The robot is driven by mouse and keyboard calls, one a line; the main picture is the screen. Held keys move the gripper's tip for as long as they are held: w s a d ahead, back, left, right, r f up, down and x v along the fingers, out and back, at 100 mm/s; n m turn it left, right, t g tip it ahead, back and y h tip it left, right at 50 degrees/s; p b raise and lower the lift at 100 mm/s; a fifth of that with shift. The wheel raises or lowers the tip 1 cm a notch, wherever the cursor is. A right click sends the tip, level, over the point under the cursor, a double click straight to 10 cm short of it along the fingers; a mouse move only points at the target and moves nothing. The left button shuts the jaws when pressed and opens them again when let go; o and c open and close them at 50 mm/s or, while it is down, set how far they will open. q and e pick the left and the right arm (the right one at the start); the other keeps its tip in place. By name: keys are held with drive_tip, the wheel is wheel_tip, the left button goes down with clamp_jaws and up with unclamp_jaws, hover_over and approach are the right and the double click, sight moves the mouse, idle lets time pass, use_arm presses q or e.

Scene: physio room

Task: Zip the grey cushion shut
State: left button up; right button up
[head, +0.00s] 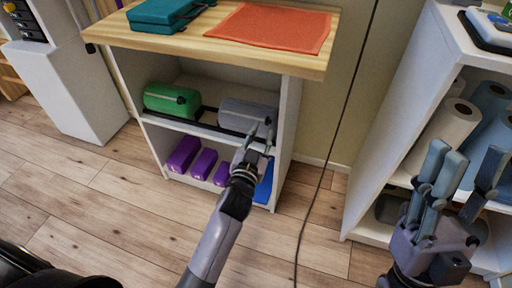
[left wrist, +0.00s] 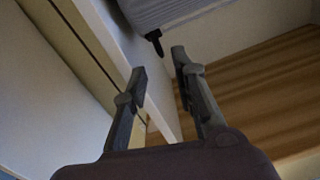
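The grey cushion (head: 248,115) lies on the upper shelf of the low shelf unit, beside a green cushion. My left gripper (head: 263,133) is just in front of its right end. In the left wrist view part of the grey cushion (left wrist: 185,10) shows at the top, with a dark zip pull (left wrist: 155,42) hanging from its end. My left gripper (left wrist: 160,65) is open there, with nothing between its fingers and its tips a little short of the pull. How far the zip is closed cannot be seen. My right gripper (head: 470,168) is open and empty at the right.
The shelf unit's white side panel (head: 287,130) is close to my left gripper. The green cushion (head: 172,101) lies to the left, purple blocks (head: 203,164) below. A rack with rolled towels (head: 445,135) stands near my right gripper. Open wooden floor (head: 110,215) lies in front.

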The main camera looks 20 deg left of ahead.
use_arm(q)
drive_tip(key=s, duration=0.6)
drive_tip(key=shift+s, duration=0.25)
idle(0.6)
